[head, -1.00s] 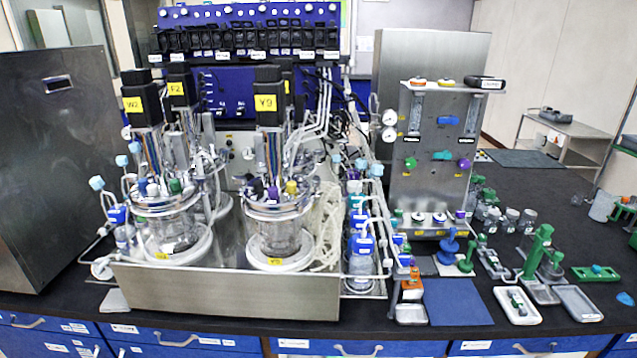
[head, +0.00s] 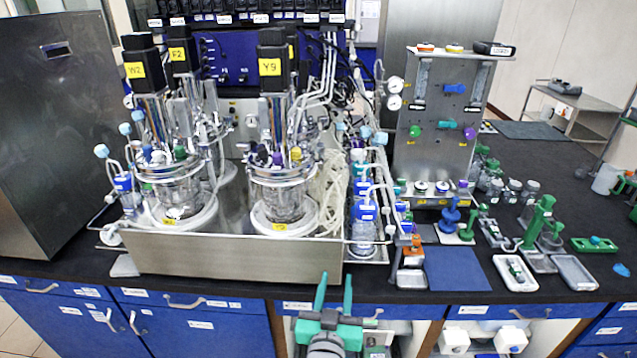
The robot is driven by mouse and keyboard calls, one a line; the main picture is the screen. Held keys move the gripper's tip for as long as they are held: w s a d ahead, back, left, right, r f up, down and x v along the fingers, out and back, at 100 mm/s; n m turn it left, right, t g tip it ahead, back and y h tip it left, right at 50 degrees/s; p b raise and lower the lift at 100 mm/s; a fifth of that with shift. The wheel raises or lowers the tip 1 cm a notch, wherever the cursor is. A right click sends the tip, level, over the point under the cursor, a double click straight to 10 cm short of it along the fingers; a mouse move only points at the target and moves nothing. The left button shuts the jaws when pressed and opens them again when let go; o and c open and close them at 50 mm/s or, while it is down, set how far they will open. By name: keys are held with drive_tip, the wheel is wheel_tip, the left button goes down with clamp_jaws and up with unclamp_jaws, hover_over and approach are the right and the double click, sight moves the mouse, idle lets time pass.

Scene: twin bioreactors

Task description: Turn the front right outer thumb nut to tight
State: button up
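My gripper (head: 334,283) shows at the bottom middle of the head view. Its two green fingers point up and stand apart with nothing between them. It is in front of the bench edge, below the steel tray (head: 235,256). The front right glass vessel (head: 282,202), labelled Y9, stands in that tray, beyond and to the left of my gripper. Its metal head plate (head: 284,172) carries small coloured caps and fittings. The thumb nuts are too small to tell apart, so I cannot tell how tight any is.
A front left vessel (head: 176,190), labelled W2, stands beside it. White-labelled bottles (head: 363,230) and tubing crowd the tray's right end. Blue drawers (head: 190,310) front the bench.

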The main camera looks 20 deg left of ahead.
drive_tip(key=w+a+r, duration=0.2)
drive_tip(key=w+r, duration=0.1)
drive_tip(key=r, duration=0.3)
drive_tip(key=w+a+r, duration=0.3)
drive_tip(key=r, duration=0.4)
approach(319, 149)
drive_tip(key=shift+t, duration=0.4)
drive_tip(key=w, duration=0.3)
drive_tip(key=w+a, duration=0.1)
drive_tip(key=w, duration=0.2)
drive_tip(key=w+f, duration=0.1)
drive_tip(key=w, duration=0.2)
drive_tip(key=shift+a, duration=0.25)
